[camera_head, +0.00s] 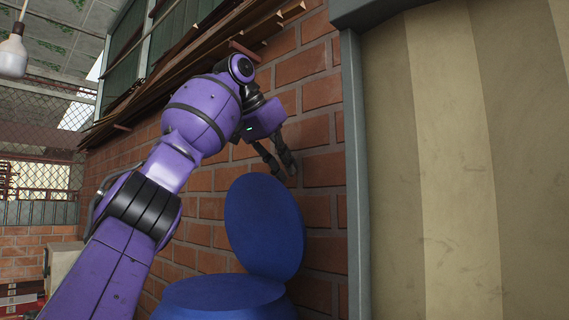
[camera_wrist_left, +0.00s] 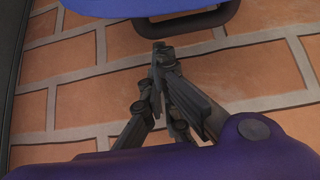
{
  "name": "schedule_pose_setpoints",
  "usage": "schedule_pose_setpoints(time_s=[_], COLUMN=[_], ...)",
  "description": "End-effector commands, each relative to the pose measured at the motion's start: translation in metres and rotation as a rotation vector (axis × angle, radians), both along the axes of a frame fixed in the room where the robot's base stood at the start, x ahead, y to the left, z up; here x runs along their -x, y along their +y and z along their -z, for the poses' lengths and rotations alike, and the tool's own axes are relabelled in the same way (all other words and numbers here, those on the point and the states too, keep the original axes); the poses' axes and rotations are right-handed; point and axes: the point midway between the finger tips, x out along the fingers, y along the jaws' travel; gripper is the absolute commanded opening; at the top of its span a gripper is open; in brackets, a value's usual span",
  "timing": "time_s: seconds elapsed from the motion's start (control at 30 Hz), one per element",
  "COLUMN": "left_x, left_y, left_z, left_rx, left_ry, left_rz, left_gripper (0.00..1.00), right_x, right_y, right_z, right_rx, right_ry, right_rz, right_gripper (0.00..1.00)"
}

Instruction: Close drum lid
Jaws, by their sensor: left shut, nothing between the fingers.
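The blue drum (camera_head: 225,298) stands at the bottom of the head view, mostly cut off by the frame edge. Its round blue lid (camera_head: 263,228) stands up open, hinged at the drum's back right and leaning near the brick wall. My left gripper (camera_head: 285,171) is just above the lid's top edge, close to the wall, shut and empty. In the left wrist view, the shut fingers (camera_wrist_left: 162,52) point toward a blue edge, which looks like the lid (camera_wrist_left: 125,10), with a dark handle on it. Contact with the lid cannot be told. My right gripper is not in view.
The brick wall (camera_head: 315,125) rises right behind the lid. A grey post (camera_head: 355,170) and beige panel (camera_head: 455,170) stand to the right. A wooden ledge (camera_head: 200,50) juts out above my left arm. A hanging bulb (camera_head: 13,52) is at the upper left.

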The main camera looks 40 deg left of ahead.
Motion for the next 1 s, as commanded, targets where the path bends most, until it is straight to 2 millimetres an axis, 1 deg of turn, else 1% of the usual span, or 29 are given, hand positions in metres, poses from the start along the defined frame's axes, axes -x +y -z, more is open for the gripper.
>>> schedule_pose_setpoints(time_s=[0.27, 0.43, 0.63, 1.0], left_x=[0.0004, 0.0028, 0.0059, 0.0099], left_y=[0.0004, 0.0019, 0.0013, 0.0012], left_z=[0.0005, 0.0026, 0.0005, 0.0007], left_rx=[0.000, 0.003, 0.007, 0.012], left_ry=[-0.011, -0.052, -0.092, -0.154], left_rz=[0.001, -0.001, -0.001, -0.001], left_gripper=[0.00, 0.00, 0.00, 0.00], right_x=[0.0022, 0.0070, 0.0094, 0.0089], right_y=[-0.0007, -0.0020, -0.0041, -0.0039], right_z=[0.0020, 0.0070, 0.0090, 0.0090], right_rx=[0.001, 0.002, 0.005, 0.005], right_ry=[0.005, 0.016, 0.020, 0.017], right_rz=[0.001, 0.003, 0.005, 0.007], right_gripper=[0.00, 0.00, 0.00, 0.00])
